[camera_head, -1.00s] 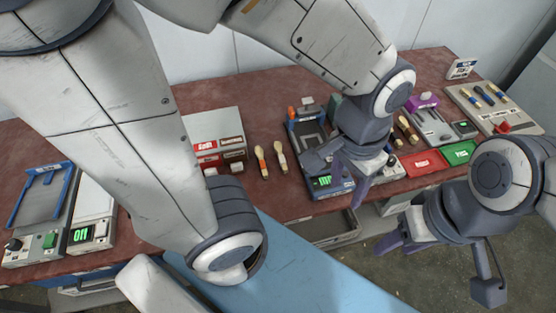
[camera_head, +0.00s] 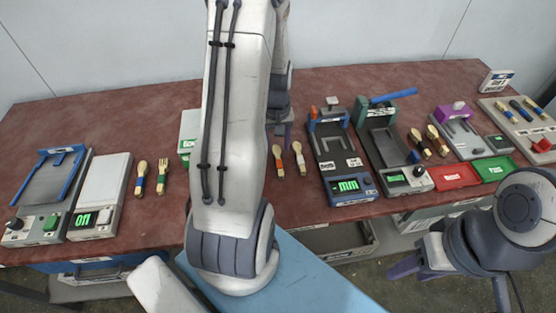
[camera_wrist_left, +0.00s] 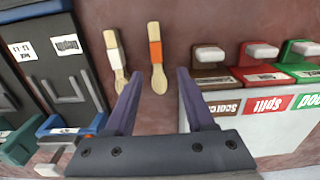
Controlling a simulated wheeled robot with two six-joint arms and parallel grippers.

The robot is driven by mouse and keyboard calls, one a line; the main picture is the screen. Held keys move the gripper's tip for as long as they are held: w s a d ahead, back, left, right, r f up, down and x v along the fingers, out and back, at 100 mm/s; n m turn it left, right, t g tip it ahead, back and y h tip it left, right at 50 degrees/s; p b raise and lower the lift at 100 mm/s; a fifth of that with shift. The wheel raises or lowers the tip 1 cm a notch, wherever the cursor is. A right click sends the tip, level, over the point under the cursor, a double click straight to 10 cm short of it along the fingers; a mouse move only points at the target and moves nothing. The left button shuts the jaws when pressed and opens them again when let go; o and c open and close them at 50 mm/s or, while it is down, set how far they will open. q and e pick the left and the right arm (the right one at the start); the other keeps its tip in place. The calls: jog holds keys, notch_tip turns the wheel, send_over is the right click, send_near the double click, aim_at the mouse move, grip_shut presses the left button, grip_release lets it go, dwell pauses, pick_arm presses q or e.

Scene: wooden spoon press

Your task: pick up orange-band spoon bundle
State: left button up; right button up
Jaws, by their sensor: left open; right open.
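The orange-band spoon bundle (camera_wrist_left: 156,56) lies on the table in the left wrist view, between the lines of my left gripper's fingertips. It also shows in the head view (camera_head: 278,163), upright in the picture. A white-band spoon bundle (camera_wrist_left: 114,58) lies beside it, to its left in the wrist view and to its right in the head view (camera_head: 299,158). My left gripper (camera_wrist_left: 160,74) is open and empty, its purple fingers apart. In the head view my left arm hides much of that gripper. My right gripper (camera_head: 412,262) is open, low at the right, in front of the table.
A press with a blue front (camera_head: 350,188) stands right of the bundles. A stamp box (camera_wrist_left: 243,124) stands to the right in the wrist view. Two other banded bundles (camera_head: 152,178) lie left of my arm. Red (camera_head: 455,176) and green (camera_head: 494,168) trays lie at the right.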

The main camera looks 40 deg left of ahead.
aim_at(278, 159)
pick_arm(q)
jog(key=shift+w+f+p, duration=0.15)
jog(key=shift+f+p, duration=0.05)
jog(key=shift+f, duration=1.35)
jog(key=shift+w+f+p, duration=0.1)
jog(key=shift+f+p, duration=0.1)
jog(key=shift+f, duration=1.3)
grip_shut()
